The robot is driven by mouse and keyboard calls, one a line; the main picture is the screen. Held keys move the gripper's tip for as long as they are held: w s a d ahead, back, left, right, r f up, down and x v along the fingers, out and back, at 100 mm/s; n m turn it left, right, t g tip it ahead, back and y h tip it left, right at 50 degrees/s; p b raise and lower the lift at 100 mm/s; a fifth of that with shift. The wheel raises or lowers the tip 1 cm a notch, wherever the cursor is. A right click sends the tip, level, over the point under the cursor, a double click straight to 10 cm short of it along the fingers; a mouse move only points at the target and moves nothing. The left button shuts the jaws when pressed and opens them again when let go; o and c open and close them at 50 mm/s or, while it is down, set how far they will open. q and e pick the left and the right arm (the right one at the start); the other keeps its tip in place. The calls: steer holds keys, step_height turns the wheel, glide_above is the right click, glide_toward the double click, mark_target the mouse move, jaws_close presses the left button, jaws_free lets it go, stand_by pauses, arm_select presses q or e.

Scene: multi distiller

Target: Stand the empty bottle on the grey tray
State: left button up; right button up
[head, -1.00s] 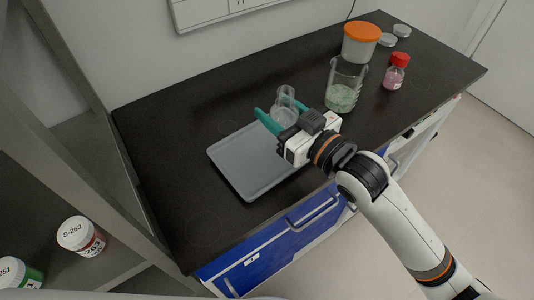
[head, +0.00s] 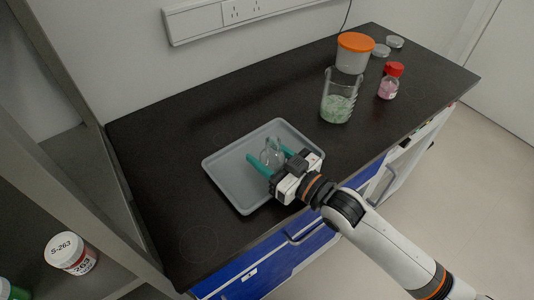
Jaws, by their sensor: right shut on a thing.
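The empty clear glass bottle (head: 271,154) is over the grey tray (head: 226,177), between the teal fingers of my right gripper (head: 272,160). The gripper is shut on the bottle. The bottle looks upright; its lower part is partly hidden by the near finger and gripper body. I cannot tell whether its base touches the tray. The grey tray lies flat on the dark bench near its front edge, with its right front corner partly behind my gripper. My left gripper is not in view.
A beaker with green contents (head: 337,100), a tub with an orange lid (head: 354,54) and a red-capped bottle with pink contents (head: 390,82) stand at the right of the dark bench (head: 170,127). A shelf with a labelled jar (head: 71,254) is at left.

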steer(key=shift+f, duration=0.15)
steer(key=o, duration=1.1)
steer(key=shift+r, duration=0.2)
steer(key=shift+s+d+f, duration=0.1)
steer(key=shift+s+d, duration=0.15)
steer(key=b+v, duration=0.1)
steer(key=v, duration=1)
steer(key=shift+s+d, duration=0.1)
steer(key=shift+s, duration=0.05)
